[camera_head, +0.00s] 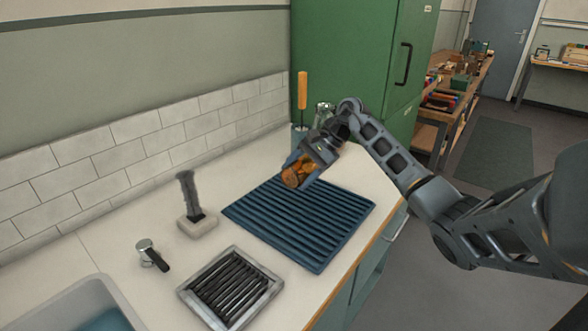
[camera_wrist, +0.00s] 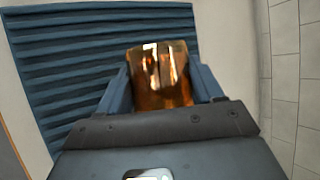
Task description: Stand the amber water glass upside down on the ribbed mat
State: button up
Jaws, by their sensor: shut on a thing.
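The amber water glass (camera_head: 297,173) is held in my gripper (camera_head: 305,167) above the back part of the ribbed mat in the head view. In the wrist view the amber glass (camera_wrist: 160,78) sits between the two blue-grey fingers of my gripper (camera_wrist: 163,88), which are shut on its sides. The glass looks tilted in the head view; I cannot tell which end is its mouth. The blue ribbed mat (camera_head: 325,235) lies flat on the counter, and its ribs also show behind the glass in the wrist view (camera_wrist: 60,60). The mat is bare of other things.
A grey drain tray (camera_head: 230,290) with dark bars lies left of the mat. An orange-handled tool (camera_head: 302,92) stands at the back, near the green cabinet (camera_head: 350,60).

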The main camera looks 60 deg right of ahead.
jog(key=shift+f+b, duration=1.25)
jog(key=shift+f, duration=2.3)
jog(key=shift+f+b, duration=0.3)
jog(key=o, duration=1.2)
jog(key=shift+o, duration=1)
jog(key=shift+s, duration=0.1)
jog(key=shift+f, duration=0.1)
jog(key=shift+f, duration=0.15)
